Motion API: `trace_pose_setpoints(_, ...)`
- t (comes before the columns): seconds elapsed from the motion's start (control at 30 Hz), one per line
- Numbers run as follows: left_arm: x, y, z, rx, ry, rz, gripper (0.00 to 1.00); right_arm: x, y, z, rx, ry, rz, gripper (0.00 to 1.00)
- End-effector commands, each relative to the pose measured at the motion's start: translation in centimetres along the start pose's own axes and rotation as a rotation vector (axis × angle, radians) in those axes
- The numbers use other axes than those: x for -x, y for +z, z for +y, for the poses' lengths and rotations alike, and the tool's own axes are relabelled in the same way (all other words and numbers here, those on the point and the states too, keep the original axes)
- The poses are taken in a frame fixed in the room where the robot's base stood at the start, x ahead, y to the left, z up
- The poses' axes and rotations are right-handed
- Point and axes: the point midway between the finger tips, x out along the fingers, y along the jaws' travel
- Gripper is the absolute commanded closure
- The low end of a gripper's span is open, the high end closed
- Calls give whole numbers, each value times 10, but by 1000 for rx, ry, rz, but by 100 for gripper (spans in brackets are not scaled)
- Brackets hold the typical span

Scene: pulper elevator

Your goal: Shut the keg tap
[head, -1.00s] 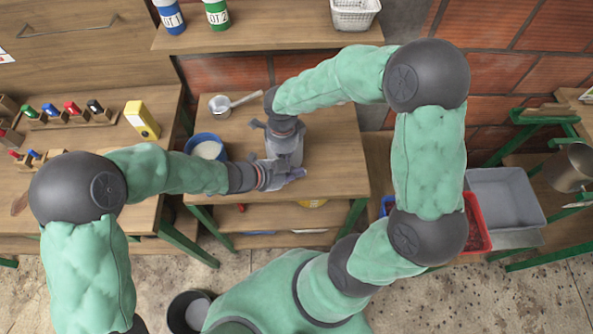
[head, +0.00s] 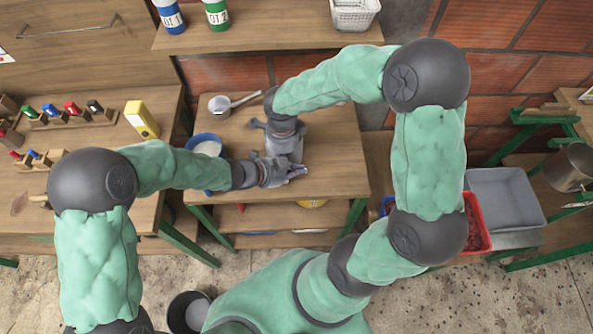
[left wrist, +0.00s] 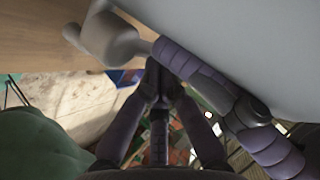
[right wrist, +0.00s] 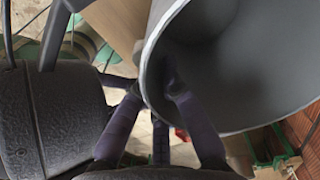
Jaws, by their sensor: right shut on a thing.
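A grey keg (head: 289,149) stands on the wooden table, and its open mouth and rim (right wrist: 232,133) fill much of the right wrist view. My right gripper (head: 283,134) is shut on the keg wall at the rim, with fingers on both sides (right wrist: 152,90). My left gripper (head: 296,173) is low at the keg's near side. In the left wrist view its fingertips (left wrist: 158,75) are together, with nothing visible between them. The grey keg tap (left wrist: 112,40) shows beside the keg wall, close to these fingertips.
A blue tub of white contents (head: 208,149) stands left of the keg, under my left forearm. A saucepan (head: 220,104) lies behind it. A yellow box (head: 142,119) is on the left bench. The table right of the keg is clear.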

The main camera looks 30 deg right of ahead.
Motion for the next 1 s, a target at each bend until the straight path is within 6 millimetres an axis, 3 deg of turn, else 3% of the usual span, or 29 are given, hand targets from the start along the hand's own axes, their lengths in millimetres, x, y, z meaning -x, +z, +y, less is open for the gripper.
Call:
trace_pose_setpoints(0.67, 12, 0, 15, 4, 6, -3, 100, 1, 0, 0, -1, 0, 0, 100)
trace_pose_setpoints(0.87, 26, -17, 14, 2, 6, -3, 100, 1, 0, 0, -1, 0, 0, 100)
trace_pose_setpoints(1.0, 49, -28, 14, 6, 4, -6, 100, 0, 0, 0, -1, 0, 0, 100)
